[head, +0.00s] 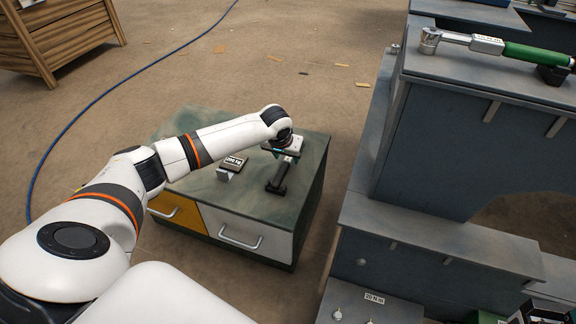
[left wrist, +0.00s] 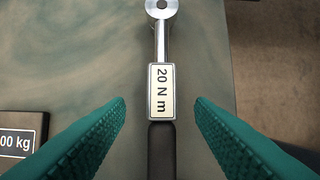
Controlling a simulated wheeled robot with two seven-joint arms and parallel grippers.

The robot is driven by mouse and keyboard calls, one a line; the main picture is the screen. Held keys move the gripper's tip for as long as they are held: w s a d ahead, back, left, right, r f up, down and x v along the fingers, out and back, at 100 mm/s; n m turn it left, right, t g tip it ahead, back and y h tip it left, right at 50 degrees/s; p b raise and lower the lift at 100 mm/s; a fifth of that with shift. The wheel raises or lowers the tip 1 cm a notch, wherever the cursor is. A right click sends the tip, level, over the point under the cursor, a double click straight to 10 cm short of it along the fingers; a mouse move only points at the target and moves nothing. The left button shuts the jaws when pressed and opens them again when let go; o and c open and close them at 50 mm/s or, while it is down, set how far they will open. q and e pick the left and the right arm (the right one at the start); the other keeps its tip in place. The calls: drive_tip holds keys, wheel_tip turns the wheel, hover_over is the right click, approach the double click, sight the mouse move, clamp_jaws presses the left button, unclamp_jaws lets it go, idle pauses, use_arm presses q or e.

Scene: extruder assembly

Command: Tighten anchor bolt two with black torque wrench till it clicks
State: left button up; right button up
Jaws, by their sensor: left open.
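The black torque wrench (head: 279,178) lies on top of a low cabinet in the head view. In the left wrist view the wrench (left wrist: 161,92) has a silver ring head, a "20 N m" label and a dark handle. My left gripper (head: 284,150) is over the wrench. Its green ridged fingers (left wrist: 160,103) are open, one on each side of the label and handle, with gaps to both. I cannot tell which is anchor bolt two.
A second torque wrench with a green handle (head: 530,54) lies on the grey machine frame (head: 480,75) at right. A wooden crate (head: 55,42) and blue cable (head: 112,83) are at left.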

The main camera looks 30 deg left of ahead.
sight(288, 159)
use_arm(q)
drive_tip(key=b+x, duration=0.1)
drive_tip(key=x, duration=0.2)
drive_tip(key=shift+w+f+b, duration=0.1)
drive_tip(key=shift+f+b, duration=0.1)
drive_tip(key=shift+b, duration=0.2)
drive_tip(key=shift+c, duration=0.3)
drive_tip(key=shift+r, duration=0.1)
clamp_jaws()
